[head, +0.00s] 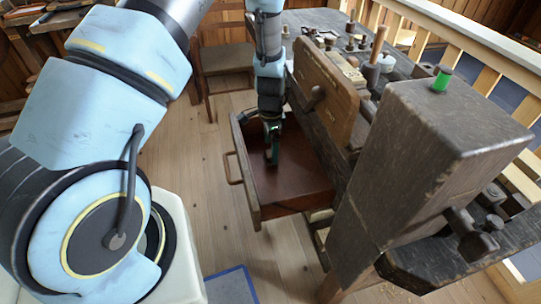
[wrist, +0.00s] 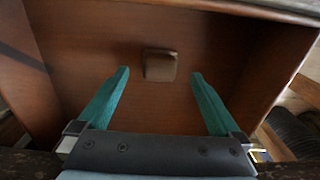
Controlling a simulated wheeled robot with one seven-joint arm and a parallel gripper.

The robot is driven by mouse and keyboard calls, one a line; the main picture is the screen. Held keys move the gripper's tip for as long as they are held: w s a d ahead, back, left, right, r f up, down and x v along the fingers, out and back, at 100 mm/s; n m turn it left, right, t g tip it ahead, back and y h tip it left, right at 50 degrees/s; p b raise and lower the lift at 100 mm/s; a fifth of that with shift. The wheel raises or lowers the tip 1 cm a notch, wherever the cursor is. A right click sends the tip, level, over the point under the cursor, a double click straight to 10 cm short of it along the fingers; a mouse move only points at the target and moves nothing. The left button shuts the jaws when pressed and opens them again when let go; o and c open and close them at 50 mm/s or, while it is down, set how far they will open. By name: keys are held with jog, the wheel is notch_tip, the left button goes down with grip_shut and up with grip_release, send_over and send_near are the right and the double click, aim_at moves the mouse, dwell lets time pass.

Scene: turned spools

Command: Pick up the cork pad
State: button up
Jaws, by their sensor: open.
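A small brown block with rounded corners, which looks like the cork pad (wrist: 160,65), lies on the floor of an open wooden drawer (wrist: 95,45). My gripper (wrist: 160,75) is open, with its two green fingers on either side of the pad in the wrist view. The pad shows between and just past the fingertips, and nothing is held. In the head view my gripper (head: 273,158) points down inside the pulled-out drawer (head: 238,165). The pad cannot be made out there. How far the fingertips are above it is hard to tell.
The drawer belongs to a dark workbench (head: 440,125) with a wooden vise jaw (head: 327,90) above it. A green spool (head: 441,78) stands on the block at the right. Several turned pieces crowd the bench top. Drawer walls surround my gripper; the wooden floor (head: 212,205) is clear at left.

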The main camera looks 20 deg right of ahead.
aim_at(270, 153)
jog(key=shift+f+p, duration=0.5)
jog(key=shift+f, duration=1.3)
jog(key=shift+a, duration=0.1)
jog(key=c, duration=1.4)
jog(key=shift+c, duration=0.2)
notch_tip(270, 153, up, 10)
jog(key=b, duration=0.2)
jog(key=shift+b, duration=0.35)
